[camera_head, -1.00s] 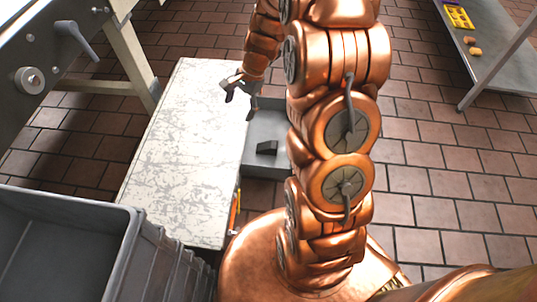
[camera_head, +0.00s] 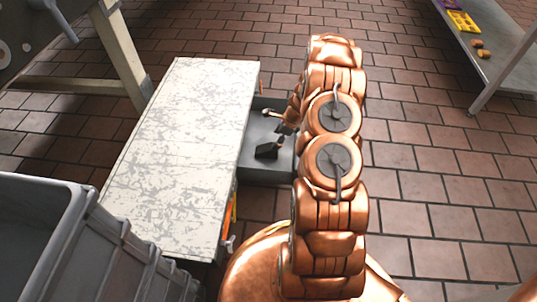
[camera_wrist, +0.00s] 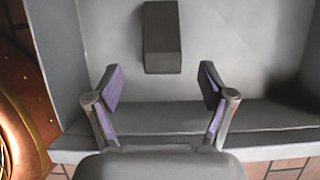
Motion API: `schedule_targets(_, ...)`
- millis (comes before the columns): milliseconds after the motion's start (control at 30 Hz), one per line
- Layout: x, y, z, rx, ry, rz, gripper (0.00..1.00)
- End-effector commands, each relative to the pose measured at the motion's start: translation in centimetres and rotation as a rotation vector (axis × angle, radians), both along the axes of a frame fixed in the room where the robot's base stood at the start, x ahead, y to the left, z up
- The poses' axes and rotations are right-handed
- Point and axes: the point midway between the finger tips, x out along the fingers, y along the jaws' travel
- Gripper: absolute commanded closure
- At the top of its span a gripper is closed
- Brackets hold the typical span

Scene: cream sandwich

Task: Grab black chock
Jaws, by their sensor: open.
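The black chock (camera_head: 268,151) lies in the open grey drawer (camera_head: 262,172) beside the white-topped cabinet. In the wrist view the black chock (camera_wrist: 162,38) is a dark block on the drawer floor, ahead of the fingertips and roughly midway between them. My gripper (camera_wrist: 159,78) is open and empty, with purple pads on its two fingers. It does not touch the chock in this view. In the head view my gripper (camera_head: 286,130) is close to the chock and partly hidden by my arm.
The drawer's front wall (camera_wrist: 190,117) runs under my gripper in the wrist view. The white cabinet top (camera_head: 185,150) is clear. A grey crate (camera_head: 60,235) stands at the lower left. A table (camera_head: 480,60) with small items is at the upper right. Tiled floor lies between.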

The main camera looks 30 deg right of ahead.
Motion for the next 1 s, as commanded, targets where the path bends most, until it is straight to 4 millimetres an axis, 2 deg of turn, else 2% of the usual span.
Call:
schedule_targets(200, 0.5, 0.5, -2.1, -0.001, 0.001, -0.003, 0.19)
schedule_targets(433, 1.0, 1.0, -3.3, -0.001, 0.000, -0.003, 0.19)
schedule_targets(733, 2.2, 2.3, -6.7, 0.000, 0.001, -0.002, 0.19)
schedule_targets(1000, 2.4, 2.4, -6.9, -0.001, 0.000, -0.003, 0.19)
